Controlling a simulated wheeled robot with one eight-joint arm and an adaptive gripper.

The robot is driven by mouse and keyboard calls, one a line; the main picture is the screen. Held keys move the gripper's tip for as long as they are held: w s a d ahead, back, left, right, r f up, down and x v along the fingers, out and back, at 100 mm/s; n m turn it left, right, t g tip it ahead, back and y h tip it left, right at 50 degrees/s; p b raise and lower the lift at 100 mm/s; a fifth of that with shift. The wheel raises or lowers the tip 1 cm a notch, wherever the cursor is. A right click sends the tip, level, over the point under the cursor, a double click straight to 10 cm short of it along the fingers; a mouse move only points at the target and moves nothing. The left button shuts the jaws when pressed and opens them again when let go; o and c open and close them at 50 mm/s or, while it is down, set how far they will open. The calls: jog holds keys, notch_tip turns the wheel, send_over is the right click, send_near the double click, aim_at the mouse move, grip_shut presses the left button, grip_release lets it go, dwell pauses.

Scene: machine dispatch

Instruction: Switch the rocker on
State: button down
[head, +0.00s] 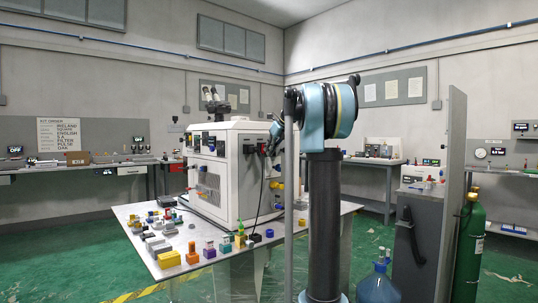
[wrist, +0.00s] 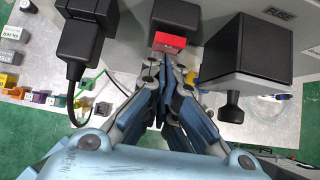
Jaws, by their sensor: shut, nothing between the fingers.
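A red rocker (wrist: 169,42) in a dark housing sits on the side of the white machine (head: 212,190), at the top middle of the wrist view. My gripper (wrist: 162,62) is shut and empty. Its fingertips are just below the rocker in the picture, very close to it; I cannot tell whether they touch. No position mark on the rocker is readable.
A black plug (wrist: 87,33) with a hanging cable is left of the rocker. A large black box (wrist: 250,62) beside the word FUSE juts out on the right. Small coloured blocks and parts lie on the table (head: 140,212). A green gas cylinder (head: 469,250) stands far right.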

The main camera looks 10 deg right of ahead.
jog(key=shift+r, duration=0.45)
jog(key=s+d+f+v, duration=0.1)
jog(key=v, duration=1.2)
jog(key=shift+f, duration=0.2)
jog(key=shift+s+d+f+g, duration=0.1)
jog(key=shift+s+f+g, duration=0.2)
jog(key=shift+f, duration=0.3)
